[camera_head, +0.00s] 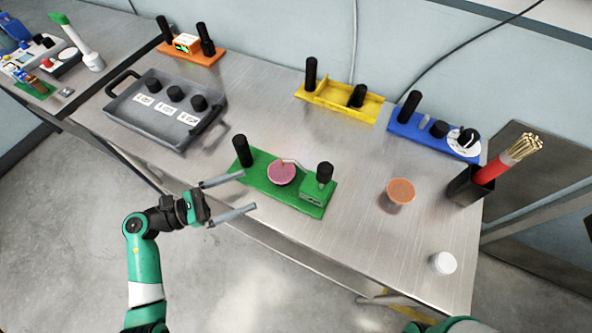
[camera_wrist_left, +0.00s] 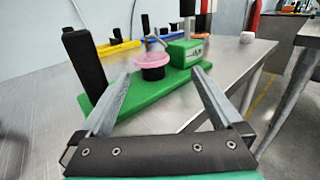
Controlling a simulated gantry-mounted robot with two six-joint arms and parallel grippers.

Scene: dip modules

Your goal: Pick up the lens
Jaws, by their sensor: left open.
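A pink round, lens-like piece (camera_head: 281,173) sits on the green module (camera_head: 260,181); in the left wrist view it is a translucent pink, shallow cup-like piece (camera_wrist_left: 151,59) on a dark round holder (camera_wrist_left: 153,73). An orange round piece (camera_head: 400,191) lies on the table to its right. I cannot tell for sure which is the lens. My left gripper (camera_head: 248,191) is open and empty at the table's front edge, its fingers pointing at the green module. In the left wrist view the gripper (camera_wrist_left: 161,72) has the pink piece between its fingertips in the picture, apart from them.
Black posts (camera_head: 242,151) and a green block (camera_head: 318,188) stand on the green module. Behind are yellow (camera_head: 342,104) and blue (camera_head: 418,132) modules. A grey tray (camera_head: 146,128) is at left. A white jar (camera_head: 443,263) and a black holder (camera_head: 468,187) are at right.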

